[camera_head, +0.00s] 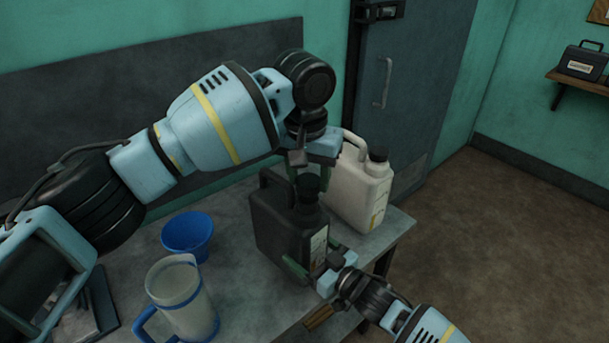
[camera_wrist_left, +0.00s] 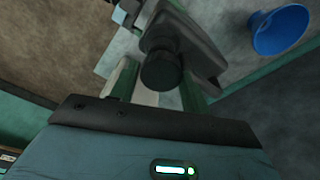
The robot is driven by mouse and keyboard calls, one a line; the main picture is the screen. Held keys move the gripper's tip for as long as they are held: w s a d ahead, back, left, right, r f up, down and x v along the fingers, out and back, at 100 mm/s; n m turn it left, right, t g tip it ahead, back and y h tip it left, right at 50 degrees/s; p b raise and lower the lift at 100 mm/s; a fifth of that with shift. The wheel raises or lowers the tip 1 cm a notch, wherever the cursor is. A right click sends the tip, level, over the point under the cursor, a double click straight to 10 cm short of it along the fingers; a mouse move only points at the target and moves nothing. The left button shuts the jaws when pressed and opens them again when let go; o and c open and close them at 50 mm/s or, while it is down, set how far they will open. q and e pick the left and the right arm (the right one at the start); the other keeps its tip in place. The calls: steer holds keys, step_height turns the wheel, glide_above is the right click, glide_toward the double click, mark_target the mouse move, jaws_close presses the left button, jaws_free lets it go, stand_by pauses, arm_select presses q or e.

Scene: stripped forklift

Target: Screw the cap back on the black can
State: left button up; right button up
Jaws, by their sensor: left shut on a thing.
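The black can (camera_head: 285,225) stands upright at the table's right end, its handle to the left and a pale label on its front. Its black cap (camera_head: 308,184) is at the top of the neck; whether it is seated or threaded I cannot tell. My left gripper (camera_head: 308,180) points down from above, its green fingers shut on the cap. In the left wrist view the round cap (camera_wrist_left: 161,70) sits between the two fingers, with the can's dark body (camera_wrist_left: 195,40) beyond. My right gripper (camera_head: 312,262) comes from the lower right, its green fingers on either side of the can's lower body.
A white can (camera_head: 358,185) with a black cap stands close behind the black can. A blue funnel (camera_head: 187,235) and a clear jug with blue trim (camera_head: 182,300) stand to the left. The table's edge (camera_head: 400,235) is near on the right.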

arm_select(q)
steer(key=shift+f, duration=0.4)
steer(key=shift+f, duration=0.9)
steer(key=shift+f, duration=0.55)
stand_by(0.4)
